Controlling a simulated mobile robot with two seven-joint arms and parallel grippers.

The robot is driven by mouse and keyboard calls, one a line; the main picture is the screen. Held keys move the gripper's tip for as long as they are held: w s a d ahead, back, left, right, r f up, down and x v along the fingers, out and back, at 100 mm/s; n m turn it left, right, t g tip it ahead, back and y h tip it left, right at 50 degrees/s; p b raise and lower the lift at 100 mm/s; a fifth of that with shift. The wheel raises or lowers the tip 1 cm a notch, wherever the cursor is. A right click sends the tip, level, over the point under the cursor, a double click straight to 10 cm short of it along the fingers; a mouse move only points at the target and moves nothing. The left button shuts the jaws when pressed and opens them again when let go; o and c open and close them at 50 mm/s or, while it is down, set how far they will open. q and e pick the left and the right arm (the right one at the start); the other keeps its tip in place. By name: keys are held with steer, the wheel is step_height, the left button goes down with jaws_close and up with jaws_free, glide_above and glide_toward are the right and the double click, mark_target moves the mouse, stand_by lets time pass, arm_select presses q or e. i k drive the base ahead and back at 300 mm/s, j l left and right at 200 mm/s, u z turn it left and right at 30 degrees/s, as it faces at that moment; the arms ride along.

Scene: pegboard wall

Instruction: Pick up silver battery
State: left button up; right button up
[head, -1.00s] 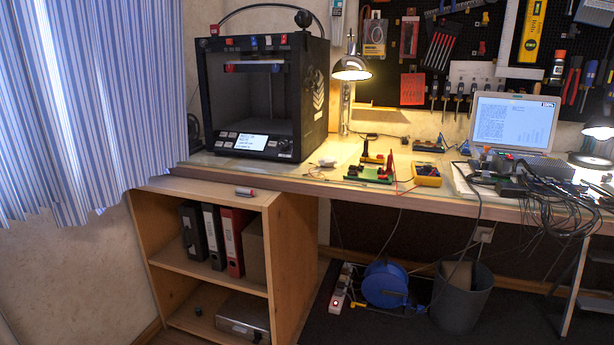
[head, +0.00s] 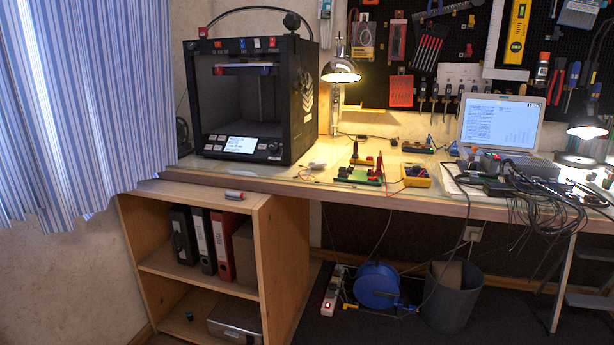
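A small silver cylinder with a red end, which looks like the silver battery (head: 235,195), lies on its side on top of the low wooden shelf unit (head: 185,195), near its front edge. Nothing covers it. Neither of my grippers shows in the head view.
A black 3D printer (head: 250,95) stands on the workbench (head: 330,183) behind the shelf. A lit lamp (head: 341,70), a circuit board (head: 358,174), a yellow multimeter (head: 415,175), a laptop (head: 500,122) and cables are to the right. A striped curtain (head: 80,100) hangs at left. The shelf top around the battery is clear.

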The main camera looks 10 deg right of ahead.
mark_target(228, 194)
steer(key=i+l, duration=0.2)
steer(key=i, duration=0.3)
steer(key=i+l+z, duration=0.15)
steer(key=i, duration=0.3)
steer(key=i+l, duration=0.25)
steer(key=i, duration=0.25)
steer(key=i+l+z, duration=0.1)
steer(key=i, duration=0.4)
